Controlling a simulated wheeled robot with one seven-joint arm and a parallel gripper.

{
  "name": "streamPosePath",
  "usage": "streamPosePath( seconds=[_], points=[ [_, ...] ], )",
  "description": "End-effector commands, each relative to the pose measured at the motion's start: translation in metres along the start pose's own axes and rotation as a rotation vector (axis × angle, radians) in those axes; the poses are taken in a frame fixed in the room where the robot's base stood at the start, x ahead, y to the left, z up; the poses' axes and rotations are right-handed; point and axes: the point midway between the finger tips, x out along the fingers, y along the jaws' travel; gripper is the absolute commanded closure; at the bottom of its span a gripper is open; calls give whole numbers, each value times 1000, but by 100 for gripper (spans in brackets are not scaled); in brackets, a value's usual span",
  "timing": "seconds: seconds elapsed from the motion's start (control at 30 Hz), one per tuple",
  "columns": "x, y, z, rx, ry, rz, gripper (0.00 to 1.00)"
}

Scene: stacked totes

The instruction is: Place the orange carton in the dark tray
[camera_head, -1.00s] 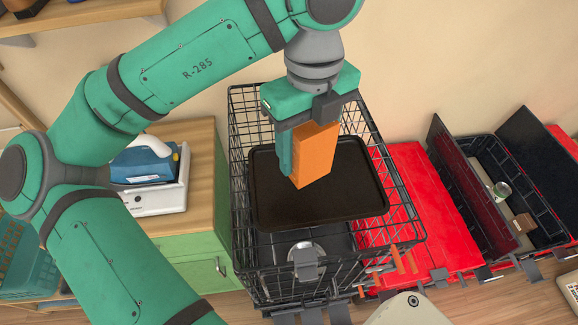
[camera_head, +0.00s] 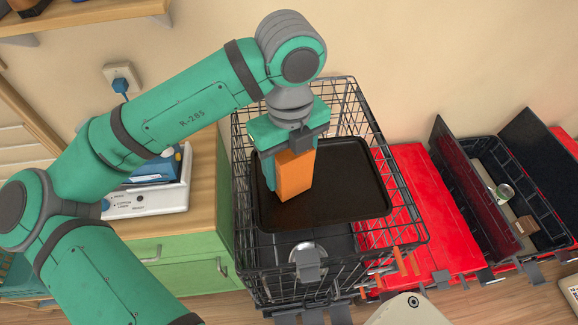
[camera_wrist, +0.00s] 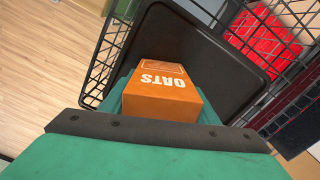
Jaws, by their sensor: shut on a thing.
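The orange carton (camera_head: 294,176) is held upright between the fingers of my gripper (camera_head: 288,172). In the wrist view the carton (camera_wrist: 160,92) shows the word OATS on its face. My gripper is shut on it. The dark tray (camera_head: 350,180) lies in a black wire basket, and the carton appears over the left part of the tray. The tray also shows in the wrist view (camera_wrist: 225,75) beyond the carton. I cannot tell whether the carton's bottom touches the tray.
The wire basket (camera_head: 415,238) surrounds the tray, with its walls rising at the back and sides. A wooden-topped green cabinet (camera_head: 205,165) stands to the left. Red tote lids (camera_head: 430,190) and an open black tote (camera_head: 515,175) lie to the right.

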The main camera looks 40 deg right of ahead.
Motion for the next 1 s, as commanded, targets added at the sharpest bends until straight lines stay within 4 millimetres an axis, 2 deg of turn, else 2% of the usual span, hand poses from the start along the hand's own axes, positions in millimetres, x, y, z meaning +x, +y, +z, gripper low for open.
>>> streamPosePath(
  seconds=[0.13, 0.17, 0.23, 0.53, 0.67, 0.77, 1.0],
  points=[
    [3, 1, 0, -1, 1, -1, 76],
    [3, 1, 0, -2, 1, 0, 43],
    [3, 1, 0, -3, 1, 0, 27],
    [2, 2, 1, -5, 0, 0, 27],
    [-4, 1, 1, -3, -1, 0, 27],
    [-18, 0, 1, -2, -2, 0, 27],
    [-67, -1, 0, 0, -1, 0, 27]
  ],
)
